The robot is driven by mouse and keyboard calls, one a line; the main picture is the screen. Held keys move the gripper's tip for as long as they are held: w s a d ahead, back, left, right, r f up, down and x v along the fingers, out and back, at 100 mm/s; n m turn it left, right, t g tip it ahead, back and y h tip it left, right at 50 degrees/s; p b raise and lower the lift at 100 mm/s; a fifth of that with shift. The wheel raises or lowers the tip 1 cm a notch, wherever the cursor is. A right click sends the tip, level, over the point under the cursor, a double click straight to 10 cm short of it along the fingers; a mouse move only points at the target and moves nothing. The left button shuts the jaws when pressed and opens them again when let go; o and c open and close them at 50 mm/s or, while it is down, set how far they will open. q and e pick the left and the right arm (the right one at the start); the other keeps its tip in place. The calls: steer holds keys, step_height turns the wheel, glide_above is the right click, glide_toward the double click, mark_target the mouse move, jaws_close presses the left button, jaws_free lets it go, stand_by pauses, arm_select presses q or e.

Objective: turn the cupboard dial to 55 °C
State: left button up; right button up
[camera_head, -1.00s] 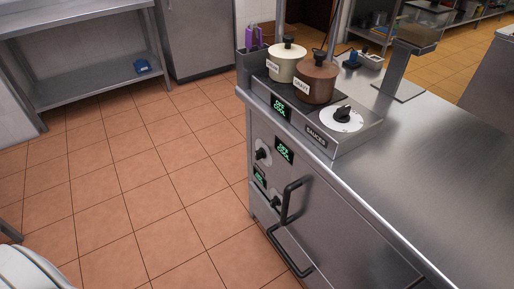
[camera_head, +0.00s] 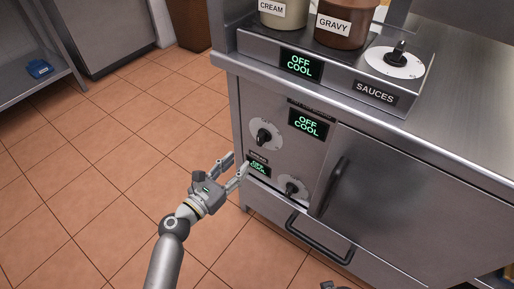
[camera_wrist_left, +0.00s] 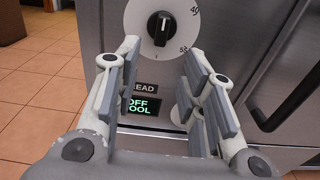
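The cupboard dial (camera_head: 264,133), a pale disc with a black knob, is on the upper left of the steel front. Its display (camera_head: 307,124) reads OFF COOL. My left gripper (camera_head: 238,165) is open and empty, in front of the cabinet's left side, below and left of that dial. In the left wrist view the dial (camera_wrist_left: 159,28) shows beyond and above the open fingers (camera_wrist_left: 161,62), apart from them; its scale numbers are partly hidden. A small grey piece at the bottom edge of the head view may be my right gripper (camera_head: 335,286); its fingers cannot be made out.
A lower dial (camera_head: 292,187) has a display (camera_head: 258,168) labelled BREAD. Black handles (camera_head: 330,186) (camera_head: 318,238) stick out to the right and below. The sauces dial (camera_head: 395,62) and the cream and gravy pots (camera_head: 345,25) are on top.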

mark_target(258, 141)
arm_select(q)
steer(key=x, duration=0.3)
steer(key=r+x, duration=0.1)
steer(key=x, duration=0.2)
steer(key=b+x, duration=0.1)
steer(key=x, duration=0.2)
steer(key=shift+w+d+r, duration=0.15)
steer(key=shift+w+d, duration=0.1)
steer(key=shift+d, duration=0.05)
steer(key=shift+w+d, duration=0.35)
steer(key=shift+w, duration=0.15)
arm_select(e)
steer(key=shift+w+r, duration=0.3)
steer(key=shift+r, duration=0.3)
steer(key=shift+w+r, duration=0.3)
steer(key=shift+r, duration=0.35)
steer(key=shift+w+r, duration=0.3)
steer(key=shift+r, duration=0.3)
arm_select(q)
steer(key=shift+c, duration=0.5)
jaws_close()
